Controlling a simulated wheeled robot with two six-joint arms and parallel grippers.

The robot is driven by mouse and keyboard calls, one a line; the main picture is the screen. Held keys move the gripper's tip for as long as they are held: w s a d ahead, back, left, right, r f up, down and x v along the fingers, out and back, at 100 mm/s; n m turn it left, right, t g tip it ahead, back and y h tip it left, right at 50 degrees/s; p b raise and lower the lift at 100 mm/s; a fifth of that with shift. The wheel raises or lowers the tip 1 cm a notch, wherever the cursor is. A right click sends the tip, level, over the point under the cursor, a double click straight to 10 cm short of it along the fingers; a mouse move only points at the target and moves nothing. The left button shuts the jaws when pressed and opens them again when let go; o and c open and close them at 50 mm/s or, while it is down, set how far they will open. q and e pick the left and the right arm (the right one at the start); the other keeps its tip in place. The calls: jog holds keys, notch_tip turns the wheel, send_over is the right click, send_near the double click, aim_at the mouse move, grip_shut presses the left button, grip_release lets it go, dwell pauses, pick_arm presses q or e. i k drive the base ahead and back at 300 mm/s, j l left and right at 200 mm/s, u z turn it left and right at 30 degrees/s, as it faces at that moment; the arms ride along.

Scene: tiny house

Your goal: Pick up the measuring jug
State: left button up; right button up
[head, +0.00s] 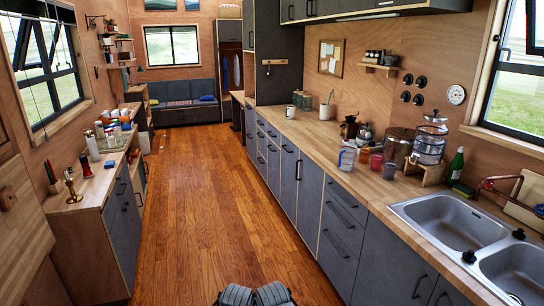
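The measuring jug (346,159) appears to be the small clear vessel with coloured markings on the right-hand wooden counter. It stands upright near the counter's front edge, left of a red cup (376,164). Its fine details are too small to tell. Neither of my grippers is recognisable in the head view. Only two dark grey parts of my own body show at the bottom middle, far from the jug, and no fingers are visible on them.
Behind the jug are a coffee grinder (350,128) and a large metal pot (398,146). A grey cup (390,171) and a glass dispenser (430,143) stand to its right, before the sink (455,222). The wooden floor (200,200) is clear between the counters.

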aim_at(348, 151)
jog(key=i+z, duration=0.1)
jog(key=i, duration=0.75)
jog(key=i+j+z, duration=0.1)
jog(key=i, duration=0.75)
jog(key=i+j+z, duration=0.15)
jog(key=i+z, duration=0.2)
jog(key=i+j+z, duration=0.35)
jog(key=i, duration=0.15)
jog(key=i+j+z, duration=0.4)
jog(key=k+l, duration=0.05)
